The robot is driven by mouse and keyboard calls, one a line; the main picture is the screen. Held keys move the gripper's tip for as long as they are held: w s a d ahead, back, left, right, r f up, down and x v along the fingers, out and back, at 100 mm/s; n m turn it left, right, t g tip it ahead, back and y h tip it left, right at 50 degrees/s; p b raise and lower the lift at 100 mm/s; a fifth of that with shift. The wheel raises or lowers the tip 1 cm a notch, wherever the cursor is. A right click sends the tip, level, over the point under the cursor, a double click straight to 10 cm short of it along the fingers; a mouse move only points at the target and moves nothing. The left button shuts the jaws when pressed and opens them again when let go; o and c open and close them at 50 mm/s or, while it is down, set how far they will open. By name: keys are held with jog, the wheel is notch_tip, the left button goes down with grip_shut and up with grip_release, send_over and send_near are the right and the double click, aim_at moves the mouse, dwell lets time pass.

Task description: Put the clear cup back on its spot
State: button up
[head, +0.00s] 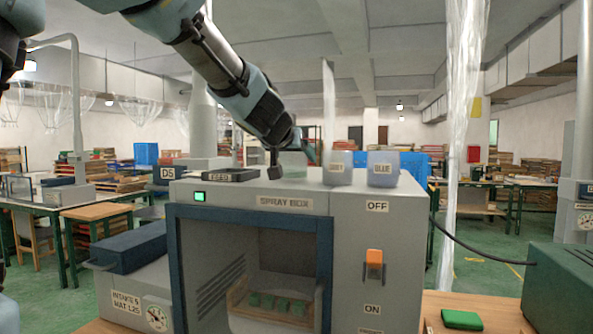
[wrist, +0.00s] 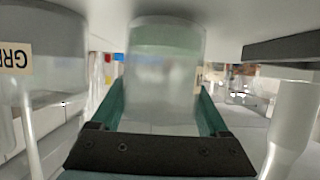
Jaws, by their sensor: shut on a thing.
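The clear cup (head: 293,160), pale and see-through, is at the top of the spray box (head: 350,215), left of two labelled cups. My gripper (head: 278,168) is at its left side in the head view. In the wrist view the clear cup (wrist: 165,70) stands between the two green fingers of my gripper (wrist: 162,98), which is shut on it. One end of the cup is close to the pale box top; I cannot tell whether it touches. A dark flat holder with a label (head: 231,175) lies just left of the cup; its dark edge also shows in the wrist view (wrist: 285,48).
Green pieces (head: 278,303) lie on a wooden tray inside the box. An orange switch (head: 374,264) is on the front. A green block (head: 462,319) lies at lower right.

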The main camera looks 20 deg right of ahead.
jog(key=shift+f, duration=0.1)
jog(key=shift+f, duration=0.1)
jog(key=shift+f, duration=0.15)
jog(key=o, duration=1.5)
jog(key=shift+s+a+r+p, duration=0.2)
jog(key=shift+r+p, duration=0.15)
jog(key=shift+r, duration=0.1)
jog(key=p+v, duration=0.4)
jog(key=v, duration=0.6)
jog(key=shift+s+a+r+p, duration=0.1)
jog(key=shift+s+a+p, duration=0.1)
jog(key=shift+p, duration=0.15)
jog(key=shift+s+a, duration=0.25)
